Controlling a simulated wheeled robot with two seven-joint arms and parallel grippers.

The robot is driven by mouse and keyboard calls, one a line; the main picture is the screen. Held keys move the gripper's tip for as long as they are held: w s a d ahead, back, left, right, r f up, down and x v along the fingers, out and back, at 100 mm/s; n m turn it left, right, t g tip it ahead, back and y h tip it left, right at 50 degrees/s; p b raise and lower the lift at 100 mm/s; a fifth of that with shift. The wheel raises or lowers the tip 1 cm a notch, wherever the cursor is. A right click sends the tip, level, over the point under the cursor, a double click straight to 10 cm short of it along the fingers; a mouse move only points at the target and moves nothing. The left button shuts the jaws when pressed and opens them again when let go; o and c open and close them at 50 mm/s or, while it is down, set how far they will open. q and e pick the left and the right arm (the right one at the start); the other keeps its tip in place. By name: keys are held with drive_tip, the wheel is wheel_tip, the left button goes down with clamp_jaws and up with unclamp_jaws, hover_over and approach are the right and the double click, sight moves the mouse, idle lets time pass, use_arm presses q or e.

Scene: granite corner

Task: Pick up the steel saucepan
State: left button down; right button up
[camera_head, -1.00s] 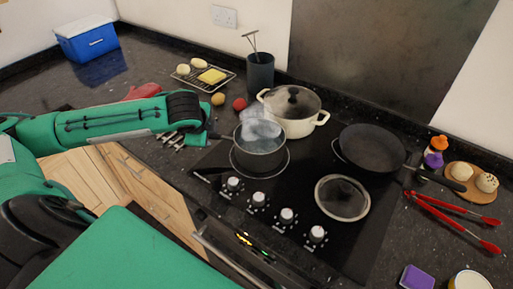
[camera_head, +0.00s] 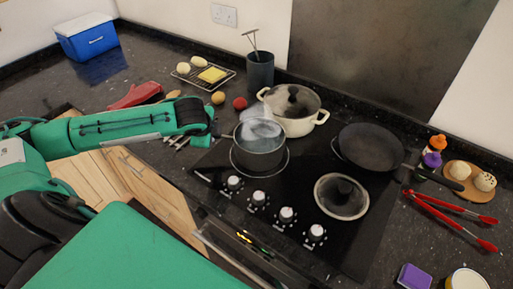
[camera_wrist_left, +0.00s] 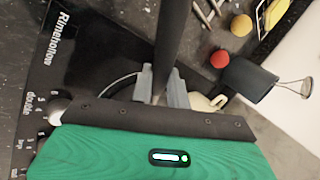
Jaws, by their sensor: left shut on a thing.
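The steel saucepan (camera_head: 262,157) is at the front left of the hob, over a ring whose rim shows around its base. It is upright, with pale steam or liquid at its mouth. I cannot tell whether its base touches the hob. My left gripper (camera_head: 212,136) is at its handle on the left side, partly hidden by my arm. In the left wrist view, the dark handle (camera_wrist_left: 169,40) runs between the grey fingers of my left gripper (camera_wrist_left: 162,92), which are shut on it. My right gripper is not in view.
A cream lidded pot (camera_head: 297,124) stands close behind the saucepan. A black frying pan (camera_head: 372,147) and a glass lid (camera_head: 341,197) lie to the right. A dark utensil pot (camera_head: 260,70), a red ball-like item (camera_head: 239,103) and a wire rack (camera_head: 225,84) are behind.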

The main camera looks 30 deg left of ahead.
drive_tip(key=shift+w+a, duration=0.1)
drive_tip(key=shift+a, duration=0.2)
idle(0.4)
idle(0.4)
use_arm(q)
drive_tip(key=shift+w+r, duration=0.1)
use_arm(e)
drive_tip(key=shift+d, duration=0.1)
use_arm(q)
drive_tip(key=shift+r, duration=0.1)
